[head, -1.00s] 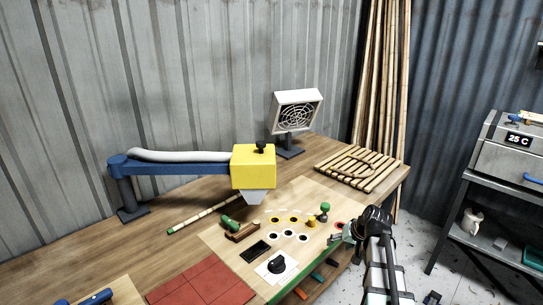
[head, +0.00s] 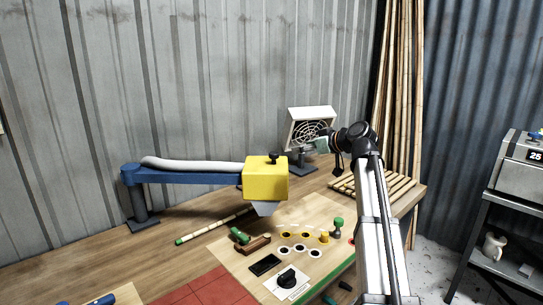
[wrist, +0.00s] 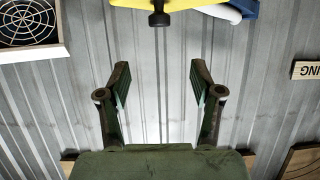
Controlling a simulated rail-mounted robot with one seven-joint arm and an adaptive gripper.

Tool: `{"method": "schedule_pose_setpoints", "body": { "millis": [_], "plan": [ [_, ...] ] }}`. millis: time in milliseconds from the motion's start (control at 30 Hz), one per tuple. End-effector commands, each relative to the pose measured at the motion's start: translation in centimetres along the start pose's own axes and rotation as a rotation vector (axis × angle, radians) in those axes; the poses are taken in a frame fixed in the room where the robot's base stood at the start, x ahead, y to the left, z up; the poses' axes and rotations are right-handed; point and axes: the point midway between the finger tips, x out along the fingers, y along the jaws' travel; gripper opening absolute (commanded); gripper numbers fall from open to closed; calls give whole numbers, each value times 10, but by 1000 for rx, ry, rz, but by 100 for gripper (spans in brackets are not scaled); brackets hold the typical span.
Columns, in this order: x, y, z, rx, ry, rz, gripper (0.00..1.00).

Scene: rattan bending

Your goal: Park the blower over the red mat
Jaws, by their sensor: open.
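The blower is a yellow box (head: 266,180) with a grey nozzle below and a black knob (head: 273,155) on top. It hangs at the end of a blue swing arm (head: 195,178) with a pale hose, over the bench right of the red mat. The red mat (head: 207,290) lies at the bench front, cut off by the lower picture edge. My gripper (head: 323,144) is raised, right of the blower and apart from it. In the wrist view my gripper (wrist: 160,78) is open and empty; the blower (wrist: 178,4) and its knob (wrist: 159,19) appear inverted beyond the fingers.
A fan unit (head: 311,128) stands behind my gripper, and a slatted wooden rack (head: 375,188) lies to the right. A bamboo stick (head: 212,228), a green-handled tool (head: 240,236) and a black dial (head: 287,279) are on the bench. Tall poles lean at the back.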

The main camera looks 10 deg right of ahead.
Motion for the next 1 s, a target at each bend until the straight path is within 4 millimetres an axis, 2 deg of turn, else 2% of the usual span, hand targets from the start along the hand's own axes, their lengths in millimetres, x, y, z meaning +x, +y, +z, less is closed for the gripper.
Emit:
{"method": "schedule_pose_setpoints", "body": {
  "millis": [700, 1000],
  "plan": [
    [133, 1, -1, 2, -4, -1, 65],
    [160, 0, 1, 2, -3, 1, 65]
  ]
}}
